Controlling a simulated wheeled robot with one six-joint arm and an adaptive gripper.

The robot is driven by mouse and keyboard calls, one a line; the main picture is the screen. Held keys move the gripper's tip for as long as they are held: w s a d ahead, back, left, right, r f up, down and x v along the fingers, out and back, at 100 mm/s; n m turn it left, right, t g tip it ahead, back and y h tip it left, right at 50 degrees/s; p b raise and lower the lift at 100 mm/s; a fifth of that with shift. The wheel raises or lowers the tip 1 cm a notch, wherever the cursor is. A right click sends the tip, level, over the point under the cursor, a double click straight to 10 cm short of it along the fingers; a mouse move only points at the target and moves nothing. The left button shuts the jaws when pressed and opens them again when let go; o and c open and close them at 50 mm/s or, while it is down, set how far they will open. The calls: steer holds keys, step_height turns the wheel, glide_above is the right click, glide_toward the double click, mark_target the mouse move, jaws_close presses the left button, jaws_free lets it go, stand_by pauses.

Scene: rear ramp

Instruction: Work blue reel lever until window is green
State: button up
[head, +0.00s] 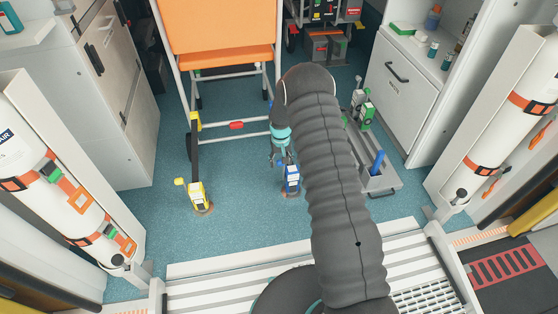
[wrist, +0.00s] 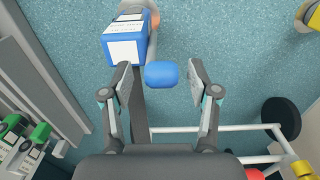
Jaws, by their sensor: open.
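The blue reel (head: 292,181) stands on the floor ahead, just right of the picture's middle, partly beside my arm. In the wrist view the blue reel (wrist: 125,48) shows at the upper left, with white labels. The blue lever knob (wrist: 161,75) lies between my open fingertips, with a gap visible on each side. My gripper (wrist: 160,72) is open and points down. In the head view my gripper (head: 279,160) is just above and left of the blue reel. I cannot make out the window or its colour.
A yellow reel (head: 197,196) with a tall strap stands on the floor to the left. An orange stretcher chair (head: 213,28) stands behind. A grey tray (head: 378,182) with green-topped items lies right of my arm. Blue floor (head: 243,200) is clear between the yellow and blue reels.

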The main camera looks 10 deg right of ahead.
steer(key=shift+f, duration=0.1)
jaws_close()
steer(key=shift+a, duration=0.15)
